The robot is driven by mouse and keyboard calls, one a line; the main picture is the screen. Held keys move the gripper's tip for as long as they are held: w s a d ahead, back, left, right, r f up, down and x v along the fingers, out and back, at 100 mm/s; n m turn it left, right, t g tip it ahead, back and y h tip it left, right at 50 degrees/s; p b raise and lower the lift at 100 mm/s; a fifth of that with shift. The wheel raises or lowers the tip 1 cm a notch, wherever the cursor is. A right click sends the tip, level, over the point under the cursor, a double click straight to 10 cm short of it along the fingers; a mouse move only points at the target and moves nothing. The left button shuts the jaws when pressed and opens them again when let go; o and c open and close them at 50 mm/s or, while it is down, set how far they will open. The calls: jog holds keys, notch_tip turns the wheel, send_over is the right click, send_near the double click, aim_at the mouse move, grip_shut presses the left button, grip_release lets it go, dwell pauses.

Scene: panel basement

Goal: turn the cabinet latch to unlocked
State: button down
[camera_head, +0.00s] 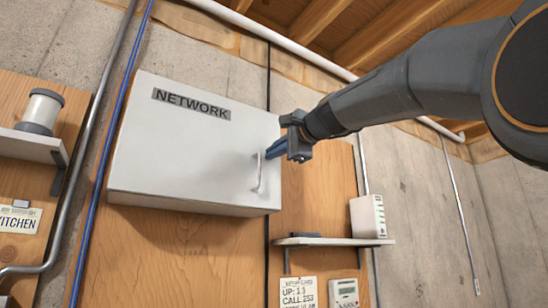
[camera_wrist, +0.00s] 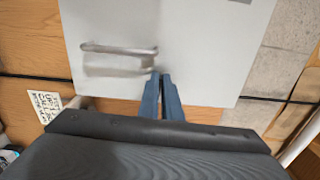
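The white cabinet (camera_head: 190,150) marked NETWORK hangs on the wood panel with its door closed. A metal bar handle (camera_head: 258,172) is on the door's right side; it also shows in the wrist view (camera_wrist: 118,49). I cannot make out a separate latch; it may be hidden at or behind my fingertips. My gripper (camera_head: 270,153) is at the door's right edge, just above and right of the handle. In the wrist view its two blue fingers (camera_wrist: 161,74) lie almost together, with their tips beside the handle's end. I see nothing between them, and cannot tell whether they touch the door.
A shelf (camera_head: 335,241) with a white box (camera_head: 368,217) is below right of the cabinet. Another shelf (camera_head: 30,144) holds a white cylinder (camera_head: 42,110) at left. A blue cable (camera_head: 108,150) and grey conduit (camera_head: 85,140) run left of the cabinet. My arm spans the upper right.

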jog(key=shift+f+n, duration=0.1)
jog(key=shift+n, duration=0.2)
dwell(0.4)
jog(key=c, duration=2)
grip_release()
jog(key=b+v, duration=0.3)
jog(key=v, duration=0.4)
jog(key=shift+s+d, duration=0.25)
jog(key=shift+s, duration=0.1)
